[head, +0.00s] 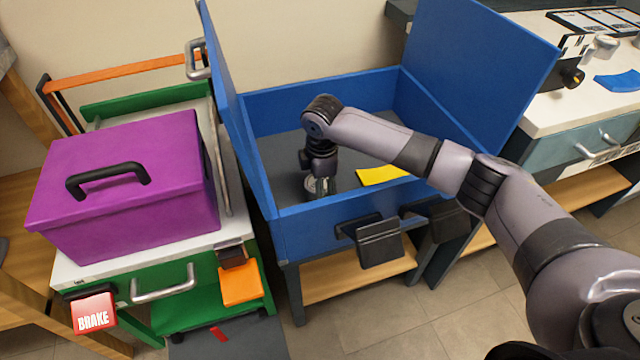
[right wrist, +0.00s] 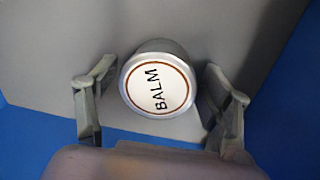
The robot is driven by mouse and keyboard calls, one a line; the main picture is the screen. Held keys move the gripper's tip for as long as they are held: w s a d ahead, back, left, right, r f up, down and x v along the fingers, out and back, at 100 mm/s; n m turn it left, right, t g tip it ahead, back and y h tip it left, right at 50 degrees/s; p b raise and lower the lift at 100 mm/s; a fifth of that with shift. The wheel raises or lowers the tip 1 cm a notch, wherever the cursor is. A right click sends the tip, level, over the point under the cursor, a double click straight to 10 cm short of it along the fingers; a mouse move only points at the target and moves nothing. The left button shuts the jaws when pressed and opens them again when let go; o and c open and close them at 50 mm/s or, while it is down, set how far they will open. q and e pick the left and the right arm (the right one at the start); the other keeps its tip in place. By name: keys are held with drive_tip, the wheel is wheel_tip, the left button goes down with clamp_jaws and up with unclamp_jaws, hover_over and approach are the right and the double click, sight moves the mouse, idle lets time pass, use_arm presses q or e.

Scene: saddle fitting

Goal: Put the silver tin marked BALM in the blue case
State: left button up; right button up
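The silver tin marked BALM (right wrist: 158,86) has a white round lid with a dark ring. In the right wrist view it stands on a grey floor with blue walls around. The blue case (head: 310,232) stands open in the head view, its inside floor grey. My right gripper (right wrist: 160,72) is open, one finger on each side of the tin, with a gap visible on the left; contact on the right is unclear. In the head view my right gripper (head: 319,184) points down inside the case and hides most of the tin. My left gripper is not in view.
A yellow piece (head: 381,175) lies on the case floor right of my gripper. Raised blue panels flank the case. A purple toolbox (head: 130,190) stands on a green cart (head: 190,270) at left. A white-topped bench (head: 580,95) is at right.

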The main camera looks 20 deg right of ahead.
drive_tip(key=shift+o, duration=0.2)
drive_tip(key=shift+r, duration=0.35)
drive_tip(key=r+p, duration=0.1)
drive_tip(key=r, duration=0.2)
drive_tip(key=r+p, duration=0.1)
drive_tip(key=r, duration=0.2)
drive_tip(key=s+r, duration=0.1)
drive_tip(key=r, duration=0.3)
drive_tip(key=shift+r+p, duration=0.1)
drive_tip(key=shift+p, duration=0.3)
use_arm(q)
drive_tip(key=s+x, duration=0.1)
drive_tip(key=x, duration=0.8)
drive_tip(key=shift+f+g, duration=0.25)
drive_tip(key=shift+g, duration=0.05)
use_arm(e)
drive_tip(key=shift+s+r, duration=0.1)
drive_tip(key=shift+r, duration=0.55)
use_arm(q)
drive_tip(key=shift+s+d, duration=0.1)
